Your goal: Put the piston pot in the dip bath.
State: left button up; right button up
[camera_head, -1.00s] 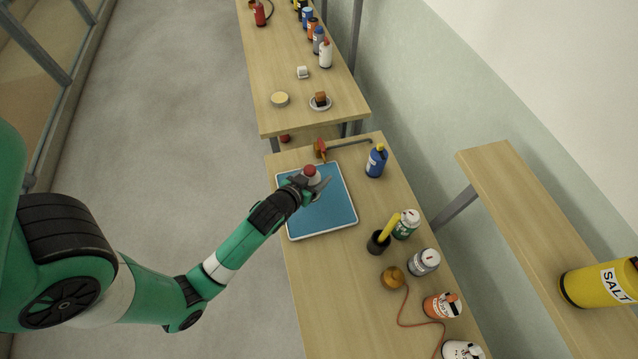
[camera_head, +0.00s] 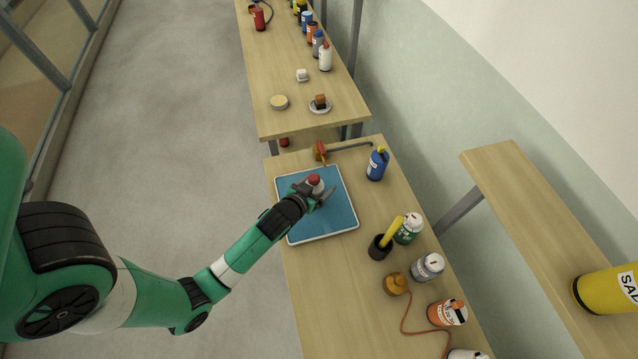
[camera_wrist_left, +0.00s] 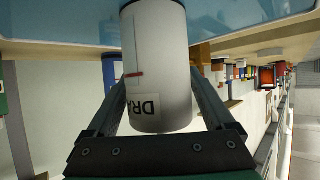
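The piston pot, a white can with a red top (camera_head: 314,179), is over the blue tray-like dip bath with a pale rim (camera_head: 347,229). My left gripper (camera_head: 320,190) reaches it from the lower left. In the left wrist view the white can (camera_wrist_left: 158,60) stands between the two fingers, which lie along its sides and appear shut on it. Part of a label reading "DR" shows. The can's far end is close to the blue surface (camera_wrist_left: 60,22); I cannot tell whether it touches. My right gripper is not in view.
A blue bottle (camera_head: 377,163) stands right of the bath. A dark cup with a yellow handle (camera_head: 380,247), a green can (camera_head: 408,229), a grey can (camera_head: 427,267) and an orange can (camera_head: 447,312) stand toward the front. Bare table (camera_head: 325,275) lies in front of the bath.

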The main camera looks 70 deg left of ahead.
pick_arm(q)
jog(key=shift+o, duration=0.6)
jog(key=shift+r, duration=0.25)
jog(key=shift+s+d+r+p, duration=0.15)
jog(key=shift+s+d+p, duration=0.05)
jog(key=shift+s+p, duration=0.1)
jog(key=p+v, duration=0.1)
jog(key=v, duration=1)
jog(key=shift+p, duration=0.4)
